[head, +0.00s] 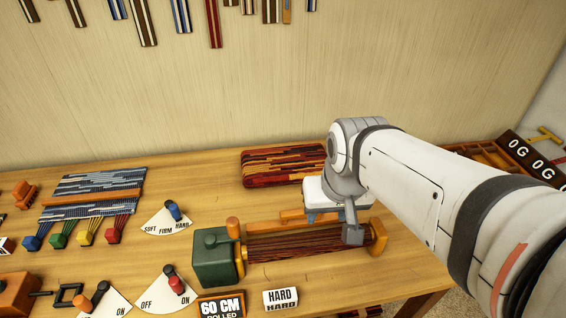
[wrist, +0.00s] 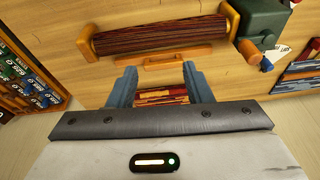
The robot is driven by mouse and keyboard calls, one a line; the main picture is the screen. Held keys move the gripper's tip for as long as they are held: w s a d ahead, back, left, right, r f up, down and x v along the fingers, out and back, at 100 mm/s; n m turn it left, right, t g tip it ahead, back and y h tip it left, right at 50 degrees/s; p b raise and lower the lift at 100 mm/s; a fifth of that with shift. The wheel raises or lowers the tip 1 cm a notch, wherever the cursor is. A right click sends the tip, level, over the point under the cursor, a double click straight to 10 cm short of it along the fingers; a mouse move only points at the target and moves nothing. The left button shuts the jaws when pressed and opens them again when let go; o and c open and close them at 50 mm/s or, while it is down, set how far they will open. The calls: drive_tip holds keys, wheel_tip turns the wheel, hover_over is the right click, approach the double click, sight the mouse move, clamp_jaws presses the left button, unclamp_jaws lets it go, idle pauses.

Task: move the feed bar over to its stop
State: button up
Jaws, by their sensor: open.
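A slim orange wooden bar (head: 293,217), which I take for the feed bar, lies behind the dark red striped roller (head: 295,247) and runs along it. In the head view its right part is hidden by my gripper (head: 335,216). In the wrist view the bar (wrist: 178,58) shows whole, with a low raised grip along it. My gripper (wrist: 158,72) is open in the wrist view, its two blue fingers apart and empty. The bar lies just beyond the fingertips, roughly centred on the gap. I cannot tell which part is its stop.
A green box (head: 216,258) stands at the roller's left end. A folded red striped cloth (head: 283,165) lies behind. Dial levers (head: 173,211) and a blue weaving (head: 92,190) are at left. A wooden tray (head: 478,153) is at right. Signs (head: 281,299) stand in front.

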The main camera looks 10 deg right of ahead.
drive_tip(key=w+f+m+g+y, duration=0.1)
drive_tip(key=w+f+m, duration=0.2)
drive_tip(key=w+m, duration=0.25)
drive_tip(key=w+f+m+g+y, duration=0.1)
drive_tip(key=w+f+m, duration=0.3)
drive_tip(key=w, duration=0.3)
drive_tip(key=m+g+y+b, duration=0.1)
drive_tip(key=m+y, duration=0.1)
drive_tip(key=m, duration=0.5)
approach(297, 211)
drive_tip(key=shift+s+f, duration=0.15)
drive_tip(key=shift+s, duration=0.1)
drive_tip(key=shift+w+a+f+m, duration=0.1)
drive_tip(key=shift+w+f+m, duration=0.05)
drive_tip(key=shift+f+m, duration=0.4)
drive_tip(key=x, duration=0.7)
drive_tip(key=shift+a, duration=0.1)
clamp_jaws()
